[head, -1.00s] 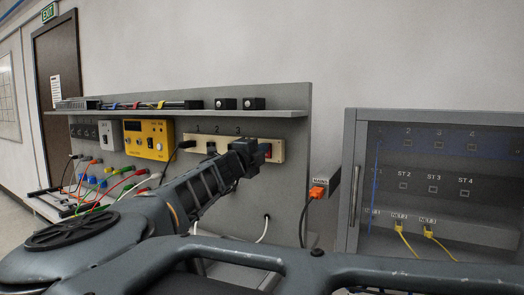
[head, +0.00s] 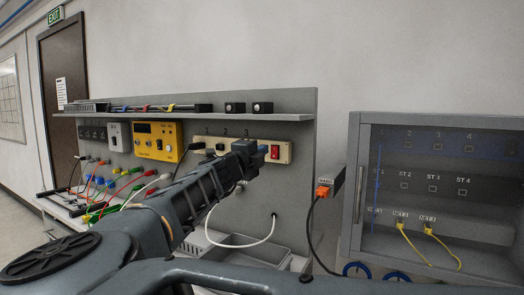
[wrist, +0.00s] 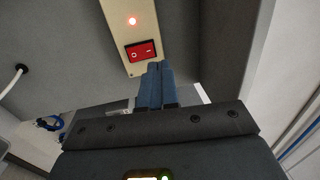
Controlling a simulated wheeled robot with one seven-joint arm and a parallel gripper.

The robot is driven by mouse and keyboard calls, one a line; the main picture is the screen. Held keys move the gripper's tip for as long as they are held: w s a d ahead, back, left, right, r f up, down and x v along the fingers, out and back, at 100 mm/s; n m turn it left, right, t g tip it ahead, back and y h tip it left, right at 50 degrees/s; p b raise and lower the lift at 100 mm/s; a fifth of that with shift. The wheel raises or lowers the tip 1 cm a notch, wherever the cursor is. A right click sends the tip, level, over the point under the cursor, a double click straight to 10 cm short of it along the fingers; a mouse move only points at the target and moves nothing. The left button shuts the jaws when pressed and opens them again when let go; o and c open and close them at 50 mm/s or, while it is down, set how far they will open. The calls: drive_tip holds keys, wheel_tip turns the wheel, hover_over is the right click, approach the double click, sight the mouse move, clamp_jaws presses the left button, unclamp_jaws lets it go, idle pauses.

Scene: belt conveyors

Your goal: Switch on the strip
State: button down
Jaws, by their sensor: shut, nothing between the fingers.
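The cream power strip (head: 210,144) is fixed along the grey back panel, below the shelf. Its red rocker switch (head: 275,152) is at the right end and shows just right of my gripper (head: 262,150).
A yellow power supply (head: 156,141) with several coloured leads stands left. A grey tray (head: 235,252) lies below.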

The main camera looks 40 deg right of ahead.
drive_tip(key=r+p+v, duration=0.1)
drive_tip(key=r+v, duration=0.1)
drive_tip(key=v, duration=0.6)
drive_tip(key=shift+a, duration=0.15)
